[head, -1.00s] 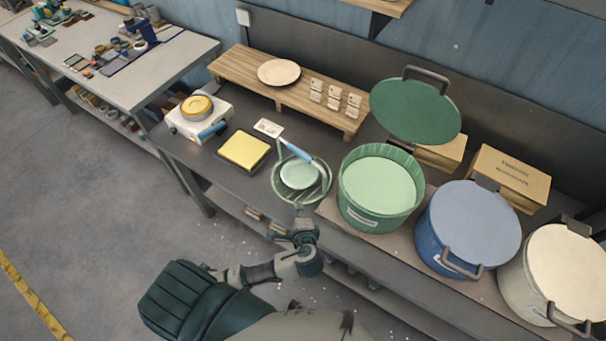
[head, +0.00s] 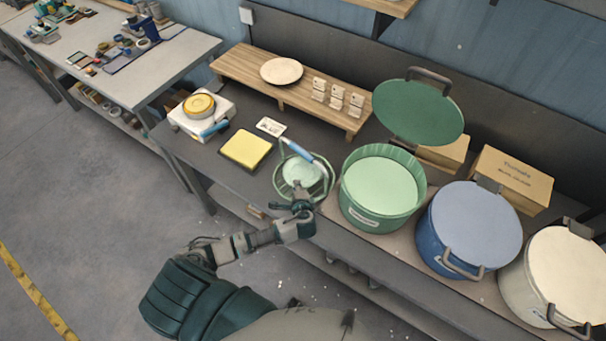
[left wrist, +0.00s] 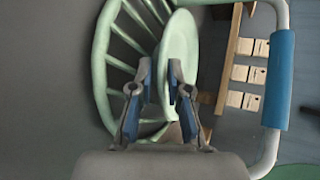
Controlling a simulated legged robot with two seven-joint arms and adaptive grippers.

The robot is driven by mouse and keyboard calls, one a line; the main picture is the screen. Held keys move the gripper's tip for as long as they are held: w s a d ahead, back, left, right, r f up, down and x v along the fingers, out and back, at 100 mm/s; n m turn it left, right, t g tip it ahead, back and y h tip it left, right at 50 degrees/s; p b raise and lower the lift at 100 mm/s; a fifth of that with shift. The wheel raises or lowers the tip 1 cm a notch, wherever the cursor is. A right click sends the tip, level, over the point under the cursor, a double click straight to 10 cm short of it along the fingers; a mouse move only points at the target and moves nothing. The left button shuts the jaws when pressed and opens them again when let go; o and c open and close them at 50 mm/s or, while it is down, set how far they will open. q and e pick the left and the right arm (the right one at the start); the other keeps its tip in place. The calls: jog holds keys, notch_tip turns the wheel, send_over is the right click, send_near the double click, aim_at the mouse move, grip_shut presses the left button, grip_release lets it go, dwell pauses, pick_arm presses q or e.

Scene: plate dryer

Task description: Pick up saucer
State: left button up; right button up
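A pale green saucer (head: 302,174) is in the round green ribbed basket (head: 279,188) with a blue-gripped handle on the bench. My left gripper (head: 301,196) is at the basket's near side, over the rim. In the left wrist view the saucer (left wrist: 183,38) stands nearly edge-on, inside the basket ribs (left wrist: 103,62). My left fingers (left wrist: 160,72) are apart, with the saucer's edge showing between them and the right finger overlapping its face. I cannot see contact on both sides. My right gripper is out of view.
A green tub (head: 375,218) with a raised lid stands just right of the basket. Blue (head: 468,225) and white (head: 565,270) tubs follow. A yellow sponge (head: 246,149) lies left. A wooden rack (head: 235,70) behind holds a beige plate (head: 281,71). The basket handle (left wrist: 280,80) arches beside the gripper.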

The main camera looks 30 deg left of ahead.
pick_arm(q)
jog(key=shift+s+a, duration=0.1)
jog(key=shift+a, duration=0.15)
grip_shut()
jog(key=shift+d, duration=0.1)
